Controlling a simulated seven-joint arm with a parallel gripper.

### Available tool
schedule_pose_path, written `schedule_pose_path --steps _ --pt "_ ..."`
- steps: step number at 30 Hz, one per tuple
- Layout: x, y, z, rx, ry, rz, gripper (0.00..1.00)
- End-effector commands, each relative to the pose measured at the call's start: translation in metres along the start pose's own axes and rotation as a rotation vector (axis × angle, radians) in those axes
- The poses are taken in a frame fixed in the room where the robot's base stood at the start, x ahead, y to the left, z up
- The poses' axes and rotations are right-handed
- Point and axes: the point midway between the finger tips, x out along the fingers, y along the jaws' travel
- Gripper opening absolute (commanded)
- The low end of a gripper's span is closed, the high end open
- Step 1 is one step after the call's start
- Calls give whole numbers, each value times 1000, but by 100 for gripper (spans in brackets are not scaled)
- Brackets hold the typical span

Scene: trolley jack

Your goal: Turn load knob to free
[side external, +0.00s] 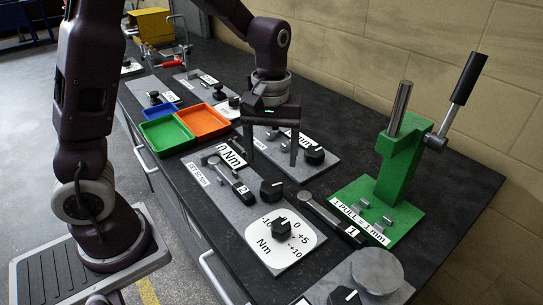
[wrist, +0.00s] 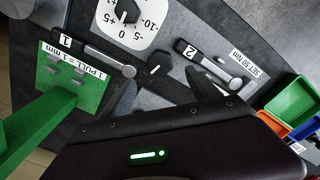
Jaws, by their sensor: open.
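My gripper (side external: 270,150) is open and empty above the bench, pointing down. In the wrist view its fingers (wrist: 164,88) stand apart, with a small black knob (wrist: 156,66) just beyond the gap between them. That knob also shows in the side view (side external: 271,190), in front of and below the fingertips, not touched. Another black knob (side external: 281,226) sits on a white dial marked -10, 0, +5, +10 and Nm. A further knob (side external: 314,155) is on the plate right of my gripper, and one (side external: 345,297) is at the bottom edge. No readable label tells which is the load knob.
A green lever press (side external: 398,160) stands upright at right, marked 1 PULL = 1 mm. Torque wrenches tagged 1 (side external: 328,216) and 2 (side external: 235,180) lie on either side of the middle knob. Green (side external: 167,136), orange (side external: 204,121) and blue (side external: 160,110) trays are at left.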

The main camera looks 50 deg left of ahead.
Motion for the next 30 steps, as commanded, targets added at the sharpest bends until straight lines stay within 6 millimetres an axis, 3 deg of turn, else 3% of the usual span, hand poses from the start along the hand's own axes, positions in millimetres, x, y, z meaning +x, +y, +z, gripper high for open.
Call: schedule_pose_path --steps 2,9,12,22,30 --pt "2 -1 0 125 -2 -2 71" --pt "12 -3 2 883 -6 -2 71" --pt "16 -3 2 1017 -5 -1 71" --pt "73 -3 3 1034 -9 -2 71" --pt "85 -3 2 1033 -4 -1 71"
